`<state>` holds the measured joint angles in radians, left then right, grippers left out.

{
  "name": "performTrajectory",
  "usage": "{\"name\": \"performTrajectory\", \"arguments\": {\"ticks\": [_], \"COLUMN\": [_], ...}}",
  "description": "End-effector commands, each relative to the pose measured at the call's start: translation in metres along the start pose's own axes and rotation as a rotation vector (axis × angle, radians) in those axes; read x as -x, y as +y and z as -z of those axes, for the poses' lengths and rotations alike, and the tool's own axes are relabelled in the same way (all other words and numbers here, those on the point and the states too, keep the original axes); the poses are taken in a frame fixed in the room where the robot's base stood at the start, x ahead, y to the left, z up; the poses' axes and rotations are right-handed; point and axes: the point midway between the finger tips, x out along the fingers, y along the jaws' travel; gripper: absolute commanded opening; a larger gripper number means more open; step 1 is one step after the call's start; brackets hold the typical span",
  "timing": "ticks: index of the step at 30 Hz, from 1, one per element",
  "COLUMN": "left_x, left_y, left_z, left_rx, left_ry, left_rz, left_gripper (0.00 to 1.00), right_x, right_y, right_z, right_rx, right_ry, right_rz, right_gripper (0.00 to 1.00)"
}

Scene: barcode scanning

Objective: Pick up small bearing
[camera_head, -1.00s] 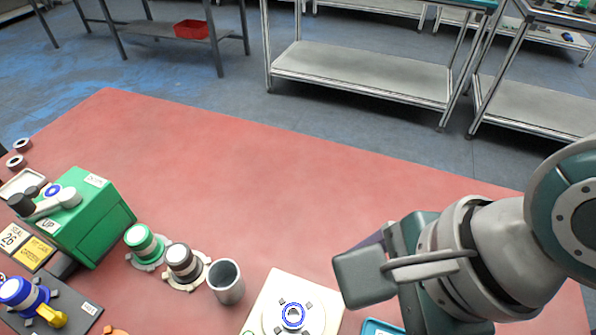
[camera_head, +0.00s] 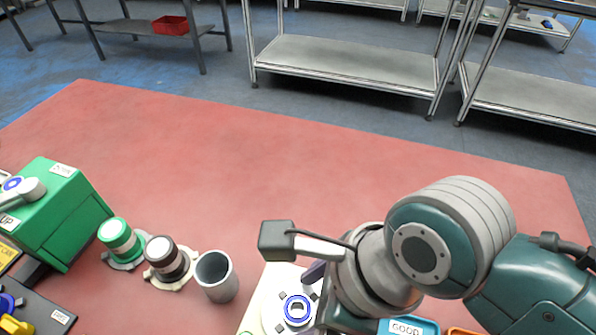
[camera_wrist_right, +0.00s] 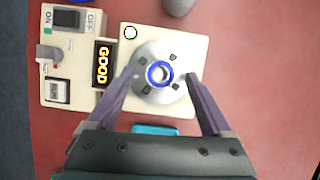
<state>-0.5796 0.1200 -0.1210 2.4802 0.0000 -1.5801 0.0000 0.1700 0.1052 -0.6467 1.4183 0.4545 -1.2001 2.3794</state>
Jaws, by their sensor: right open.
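The small bearing, a blue-rimmed ring (camera_head: 297,308), sits on the round plate of a cream tester (camera_head: 262,300) at the bottom middle of the head view. In the right wrist view the bearing (camera_wrist_right: 159,74) lies flat at the plate's centre. My right gripper (camera_wrist_right: 162,80) is open above the plate, its two purple fingers on either side of the bearing and apart from it. In the head view the right gripper is mostly hidden behind its own wrist. My left gripper is not in view.
A grey cup (camera_head: 216,277), a dark-banded cylinder (camera_head: 166,258) and a green one (camera_head: 120,239) stand to the left. A green machine (camera_head: 60,215) is farther left. A blue tray (camera_head: 408,327) marked GOOD is at the front. The back of the red table is clear.

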Motion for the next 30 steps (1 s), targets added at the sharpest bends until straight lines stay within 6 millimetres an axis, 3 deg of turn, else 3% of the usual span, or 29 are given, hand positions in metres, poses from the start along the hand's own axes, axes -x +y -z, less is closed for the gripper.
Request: {"name": "performTrajectory", "arguments": {"ticks": [8, 30], "left_x": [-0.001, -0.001], "left_y": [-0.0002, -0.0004], "left_z": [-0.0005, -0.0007], "left_rx": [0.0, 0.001], "left_ry": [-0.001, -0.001], "left_rz": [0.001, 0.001], "left_gripper": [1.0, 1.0], "right_x": [-0.0028, -0.0027], "right_y": [0.0, 0.0], "right_z": [-0.0001, 0.0003], "right_rx": [0.0, 0.0], "right_ry": [0.0, 0.001], "right_rz": [0.001, 0.0], "right_gripper": [0.83, 0.0]}}
